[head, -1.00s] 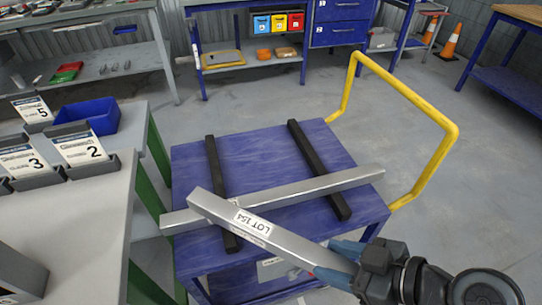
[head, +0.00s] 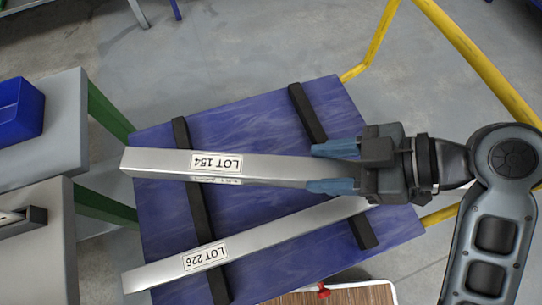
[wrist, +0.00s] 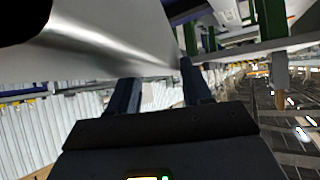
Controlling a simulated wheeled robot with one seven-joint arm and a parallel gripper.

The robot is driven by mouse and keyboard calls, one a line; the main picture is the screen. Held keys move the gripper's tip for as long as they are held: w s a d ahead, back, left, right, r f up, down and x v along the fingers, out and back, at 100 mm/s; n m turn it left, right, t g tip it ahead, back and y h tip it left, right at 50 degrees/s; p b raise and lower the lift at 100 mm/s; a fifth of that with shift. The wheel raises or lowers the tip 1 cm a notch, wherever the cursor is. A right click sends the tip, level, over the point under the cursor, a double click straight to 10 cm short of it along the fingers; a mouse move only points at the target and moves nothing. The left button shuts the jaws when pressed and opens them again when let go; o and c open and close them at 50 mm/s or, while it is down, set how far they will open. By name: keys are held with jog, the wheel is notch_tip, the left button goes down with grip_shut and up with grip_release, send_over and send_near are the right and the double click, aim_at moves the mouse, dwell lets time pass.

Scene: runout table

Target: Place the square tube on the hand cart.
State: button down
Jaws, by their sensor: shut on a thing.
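A silver square tube labelled LOT 154 (head: 270,168) lies across the picture above the blue deck of the hand cart (head: 250,120). My gripper (head: 325,168) is shut on its right end, with one blue finger on each side. The tube crosses over the black strips; I cannot tell whether it touches them. A second square tube, LOT 226 (head: 255,235), lies slanted across the strips on the near side, its right end partly hidden under my gripper. In the wrist view the held tube (wrist: 100,45) fills the upper left, above the fingers (wrist: 158,88).
Two black strips, left (head: 184,135) and right (head: 306,113), run across the deck. The cart's yellow handle (head: 372,45) rises at the right. A grey table (head: 45,130) with a blue bin (head: 20,110) stands left. A wooden-topped surface (head: 340,297) shows at the bottom.

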jog(key=shift+w+a+f, duration=0.65)
jog(key=shift+w+f, duration=1.15)
jog(key=shift+w, duration=0.05)
jog(key=shift+w+a+f, duration=0.65)
jog(key=shift+w+f, duration=1.2)
jog(key=shift+w, duration=0.05)
jog(key=shift+w+a+f, duration=0.65)
jog(key=shift+w+f, duration=1.15)
jog(key=shift+w, duration=0.05)
jog(key=shift+c, duration=2.3)
grip_release()
jog(key=shift+d, duration=0.1)
jog(key=v, duration=1.2)
